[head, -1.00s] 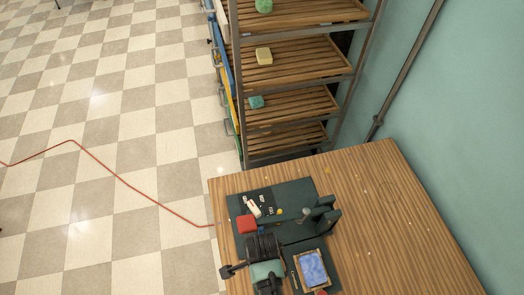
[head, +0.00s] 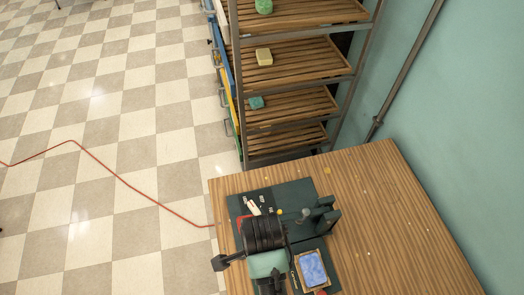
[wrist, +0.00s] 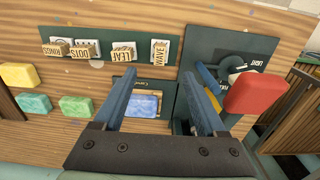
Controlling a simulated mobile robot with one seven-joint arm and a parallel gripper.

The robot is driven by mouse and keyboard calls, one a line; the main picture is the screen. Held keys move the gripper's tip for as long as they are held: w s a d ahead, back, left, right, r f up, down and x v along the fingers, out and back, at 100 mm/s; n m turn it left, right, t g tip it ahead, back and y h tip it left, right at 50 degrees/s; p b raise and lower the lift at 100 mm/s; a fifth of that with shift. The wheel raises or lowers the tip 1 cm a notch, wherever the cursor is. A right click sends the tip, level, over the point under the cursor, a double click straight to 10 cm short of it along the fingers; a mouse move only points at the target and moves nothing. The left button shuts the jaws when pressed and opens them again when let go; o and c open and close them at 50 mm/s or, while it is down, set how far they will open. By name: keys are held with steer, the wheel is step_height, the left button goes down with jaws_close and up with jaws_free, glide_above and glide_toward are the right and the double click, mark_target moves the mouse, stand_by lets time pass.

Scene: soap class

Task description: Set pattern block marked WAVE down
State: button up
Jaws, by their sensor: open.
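The block marked WAVE (wrist: 160,52) is at the right end of a row of marked pieces in the wrist view, on a dark strip. It appears to rest there, free of my fingers. My gripper (wrist: 158,78) is open and empty, its two blue fingers spread on either side below the WAVE piece. A blue soap bar (wrist: 143,104) lies in a framed tray between the fingers in view; it also shows in the head view (head: 313,268). In the head view my arm hides the fingertips, and the WAVE mark cannot be read.
Pieces marked LEAF (wrist: 123,52), DOTS (wrist: 84,50) and RINGS (wrist: 56,48) share the row. Loose yellow (wrist: 19,76), green (wrist: 77,107) and blue (wrist: 34,104) bars lie at left. A red block-like part (wrist: 255,91) stands close right of my gripper. The table's right side (head: 385,215) is mostly clear.

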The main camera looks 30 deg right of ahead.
steer(key=shift+r, duration=0.9)
